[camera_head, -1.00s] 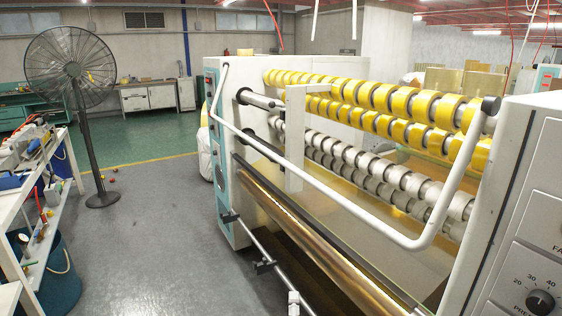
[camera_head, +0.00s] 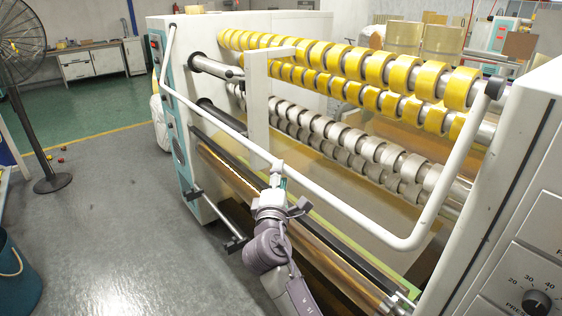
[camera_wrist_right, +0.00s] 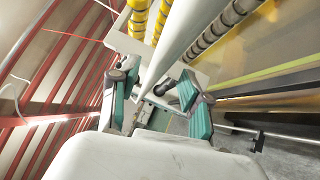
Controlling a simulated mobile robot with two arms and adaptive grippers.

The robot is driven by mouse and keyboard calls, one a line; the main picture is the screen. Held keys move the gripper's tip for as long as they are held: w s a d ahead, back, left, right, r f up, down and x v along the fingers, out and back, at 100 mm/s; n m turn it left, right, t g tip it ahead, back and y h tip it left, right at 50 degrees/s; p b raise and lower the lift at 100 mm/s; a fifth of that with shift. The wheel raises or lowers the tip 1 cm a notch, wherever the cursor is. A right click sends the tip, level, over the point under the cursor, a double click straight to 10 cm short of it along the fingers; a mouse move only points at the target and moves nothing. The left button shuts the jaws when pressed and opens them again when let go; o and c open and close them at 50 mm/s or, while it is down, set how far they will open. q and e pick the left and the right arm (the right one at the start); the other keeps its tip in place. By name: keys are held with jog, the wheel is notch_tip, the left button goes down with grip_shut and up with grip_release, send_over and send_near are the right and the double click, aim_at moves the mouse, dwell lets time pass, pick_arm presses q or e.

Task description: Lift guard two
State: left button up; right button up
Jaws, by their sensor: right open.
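The guard is a white tubular bar (camera_head: 345,205) running across the front of the tape machine, bent up at both ends. It is lowered in front of the rolls. My right gripper (camera_head: 278,170) is at the middle of the bar, reaching up from below. In the right wrist view the open fingers (camera_wrist_right: 160,75) stand on either side of the white bar (camera_wrist_right: 190,35), which runs between them. I cannot tell whether a finger touches it. My left gripper is not in view.
Yellow tape rolls (camera_head: 320,54) and grey rolls (camera_head: 335,135) sit on shafts behind the guard. A white upright plate (camera_head: 257,100) stands behind the bar. A control panel (camera_head: 530,260) is at the right. The grey floor (camera_head: 110,230) at the left is largely clear.

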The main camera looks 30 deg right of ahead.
jog(key=x, duration=0.2)
jog(key=shift+w+d+r, duration=0.15)
jog(key=shift+w+d, duration=0.1)
jog(key=shift+w+d+p, duration=0.3)
jog(key=shift+w+d, duration=0.1)
jog(key=shift+w, duration=0.1)
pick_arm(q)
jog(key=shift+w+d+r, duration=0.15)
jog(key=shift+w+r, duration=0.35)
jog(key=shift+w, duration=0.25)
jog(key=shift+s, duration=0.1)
pick_arm(e)
jog(key=shift+c, duration=0.5)
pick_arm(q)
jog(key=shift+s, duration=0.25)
pick_arm(e)
grip_shut()
